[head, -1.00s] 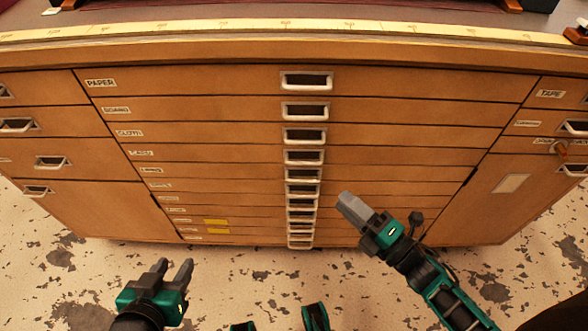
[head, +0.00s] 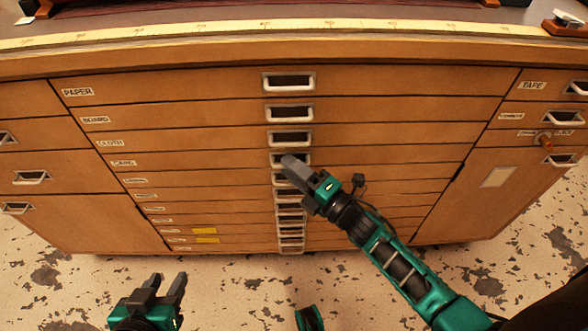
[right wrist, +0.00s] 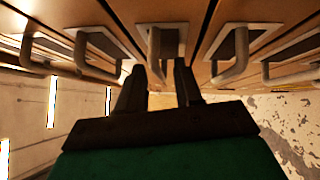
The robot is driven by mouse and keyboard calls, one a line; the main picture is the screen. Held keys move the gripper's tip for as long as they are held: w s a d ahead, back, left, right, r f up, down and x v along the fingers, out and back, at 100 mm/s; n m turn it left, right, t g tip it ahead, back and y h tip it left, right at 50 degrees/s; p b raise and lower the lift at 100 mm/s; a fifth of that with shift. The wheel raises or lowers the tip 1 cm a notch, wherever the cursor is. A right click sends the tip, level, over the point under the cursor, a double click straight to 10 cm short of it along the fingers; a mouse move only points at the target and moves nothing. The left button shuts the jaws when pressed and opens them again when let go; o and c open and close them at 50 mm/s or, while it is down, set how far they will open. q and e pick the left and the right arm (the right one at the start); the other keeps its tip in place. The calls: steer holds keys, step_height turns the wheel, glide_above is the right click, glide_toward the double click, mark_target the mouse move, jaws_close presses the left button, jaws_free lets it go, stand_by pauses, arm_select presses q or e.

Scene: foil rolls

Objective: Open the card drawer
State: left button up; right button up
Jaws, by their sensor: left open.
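The wide wooden cabinet has a stack of shallow drawers with metal pull handles, all flush in the head view. The top labels read PAPER, BOARD and CLOTH. The fourth drawer (head: 205,162) has a small label (head: 123,162) that may read CARD, but it is blurred. My right gripper (head: 292,163) is at this drawer's handle (head: 276,159), partly covering it. In the right wrist view its fingers (right wrist: 160,85) are apart, with a handle (right wrist: 153,55) reaching down towards the gap. Contact cannot be told. My left gripper (head: 167,283) is open and empty, low at the left.
Other handles, such as the CLOTH handle (head: 290,139), sit close above and below. A yellow ruler strip (head: 200,32) edges the worktop. The speckled floor (head: 230,285) in front is clear.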

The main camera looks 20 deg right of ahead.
jaws_close()
arm_select(q)
steer(key=shift+w+r, duration=0.1)
stand_by(0.5)
steer(key=shift+a, duration=0.1)
arm_select(e)
steer(key=shift+s, duration=0.15)
